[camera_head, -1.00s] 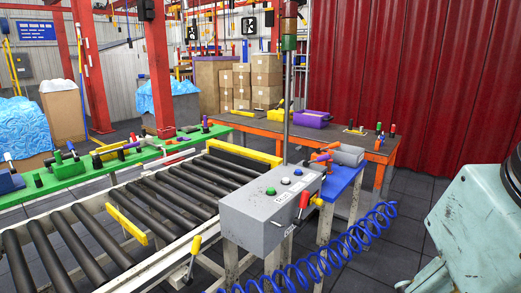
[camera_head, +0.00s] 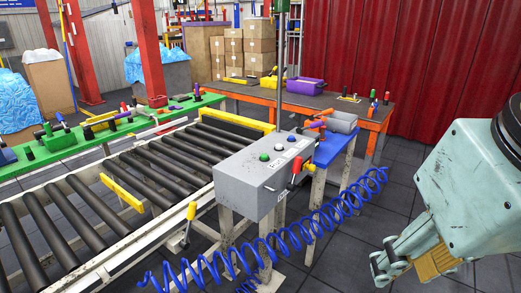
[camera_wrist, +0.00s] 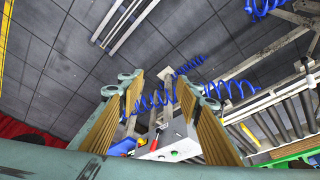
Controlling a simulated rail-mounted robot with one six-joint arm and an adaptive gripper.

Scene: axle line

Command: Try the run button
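A grey control box (camera_head: 240,186) stands beside the roller conveyor in the head view. I cannot read the labels, so I cannot tell which one is the run button. A red-handled lever (camera_head: 296,165) is on the box's right side. My gripper (camera_head: 383,271) is low at the right, well apart from the box. In the wrist view my gripper (camera_wrist: 156,84) has its fingers spread with nothing between them, and the box (camera_wrist: 179,138) shows beyond them.
A coiled blue hose (camera_head: 310,222) runs in front of the box. The roller conveyor (camera_head: 130,190) lies to the left. A blue stand (camera_head: 330,150) is just behind the box, and an orange table (camera_head: 375,124) stands farther back. The floor between box and gripper looks clear apart from the hose.

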